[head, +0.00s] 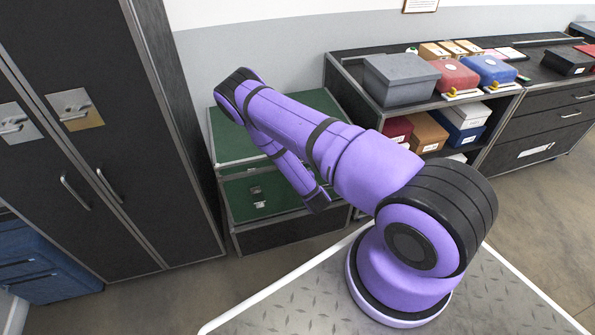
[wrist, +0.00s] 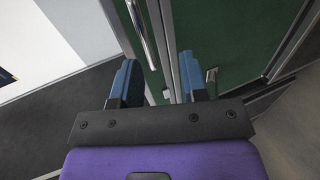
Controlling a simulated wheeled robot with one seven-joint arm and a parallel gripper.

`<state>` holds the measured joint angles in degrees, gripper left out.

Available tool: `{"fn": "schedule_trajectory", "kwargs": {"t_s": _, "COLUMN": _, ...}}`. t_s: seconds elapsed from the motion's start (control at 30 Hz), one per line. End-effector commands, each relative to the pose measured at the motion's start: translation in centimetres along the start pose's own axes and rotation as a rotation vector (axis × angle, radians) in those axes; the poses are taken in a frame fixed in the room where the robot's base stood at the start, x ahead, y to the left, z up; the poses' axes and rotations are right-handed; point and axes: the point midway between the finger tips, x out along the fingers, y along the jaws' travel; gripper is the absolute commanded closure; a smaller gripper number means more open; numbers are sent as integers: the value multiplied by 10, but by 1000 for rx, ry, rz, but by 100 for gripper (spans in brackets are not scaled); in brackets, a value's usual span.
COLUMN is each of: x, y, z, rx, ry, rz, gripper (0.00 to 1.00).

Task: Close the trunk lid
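Small metal latches (head: 260,204) show on the lower green part. My gripper (head: 319,203) hangs over the trunk's right part. In the wrist view my gripper (wrist: 159,82) has two blue fingers apart, nothing seen held. Green panels and metal edge strips (wrist: 168,45) lie beyond them; contact cannot be told.
A dark wardrobe (head: 110,130) stands close on the trunk's left. A shelf unit (head: 470,100) with several boxes stands on its right. A blue drawer stack (head: 45,265) is at far left. Bare floor (head: 185,295) lies in front of the wardrobe.

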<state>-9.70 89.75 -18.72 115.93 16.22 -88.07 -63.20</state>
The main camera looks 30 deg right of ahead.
Motion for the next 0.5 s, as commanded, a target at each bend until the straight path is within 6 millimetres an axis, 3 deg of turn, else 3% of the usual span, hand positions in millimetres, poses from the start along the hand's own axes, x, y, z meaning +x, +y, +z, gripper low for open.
{"fn": "schedule_trajectory", "kwargs": {"t_s": 0.2, "x": -36, "y": 0, "z": 0, "rx": -1, "ry": 0, "rz": 1, "gripper": 60}}
{"fn": "schedule_trajectory", "kwargs": {"t_s": 0.5, "x": -53, "y": 1, "z": 1, "rx": 0, "ry": -1, "rz": 4, "gripper": 60}}
